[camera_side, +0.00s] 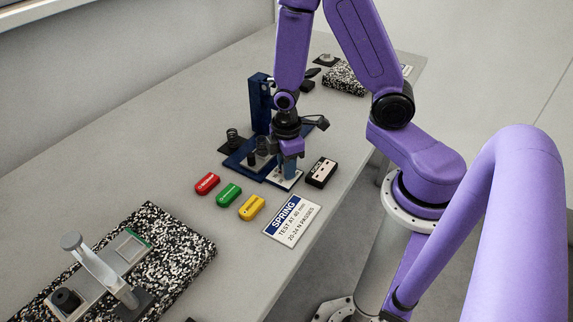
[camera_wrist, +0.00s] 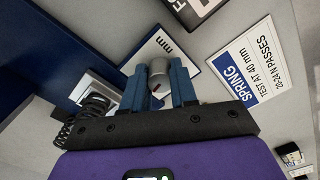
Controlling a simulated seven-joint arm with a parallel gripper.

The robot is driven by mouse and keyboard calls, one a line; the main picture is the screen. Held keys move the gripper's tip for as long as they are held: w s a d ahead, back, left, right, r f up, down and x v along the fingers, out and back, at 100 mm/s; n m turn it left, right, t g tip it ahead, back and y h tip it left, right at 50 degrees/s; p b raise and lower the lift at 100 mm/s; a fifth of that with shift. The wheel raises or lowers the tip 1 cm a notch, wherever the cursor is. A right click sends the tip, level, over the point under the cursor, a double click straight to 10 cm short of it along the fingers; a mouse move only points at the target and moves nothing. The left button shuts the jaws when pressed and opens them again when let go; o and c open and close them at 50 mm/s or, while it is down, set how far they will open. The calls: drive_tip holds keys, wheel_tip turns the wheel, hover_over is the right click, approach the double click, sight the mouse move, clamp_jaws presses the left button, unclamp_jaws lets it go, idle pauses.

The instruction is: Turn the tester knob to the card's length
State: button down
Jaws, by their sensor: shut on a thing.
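The spring tester is dark blue, with an upright column (camera_side: 260,104) on a blue base. My gripper (camera_wrist: 158,80) has its two blue fingers shut on the grey round knob (camera_wrist: 159,70), which bears a dark mark. The knob stands at a white plate marked "mm" (camera_wrist: 183,70); my fingers hide it in the side view, and its setting cannot be read. The white card (camera_side: 292,220) reads "SPRING, TEST AT 40 mm, 20-24 N PASSES"; it also shows in the wrist view (camera_wrist: 247,73). A dark coil spring (camera_wrist: 95,106) shows left of the fingers.
Red (camera_side: 207,184), green (camera_side: 229,195) and yellow (camera_side: 252,207) tags lie in front of the tester. A black box (camera_side: 321,172) sits right of my gripper. A speckled slab (camera_side: 185,250) with a clamp fixture is in the near left.

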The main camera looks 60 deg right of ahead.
drive_tip(key=shift+m, duration=1.2)
drive_tip(key=c, duration=0.9)
unclamp_jaws()
drive_tip(key=shift+r, duration=0.1)
wheel_tip(320, 180, up, 17)
drive_tip(key=shift+r, duration=0.15)
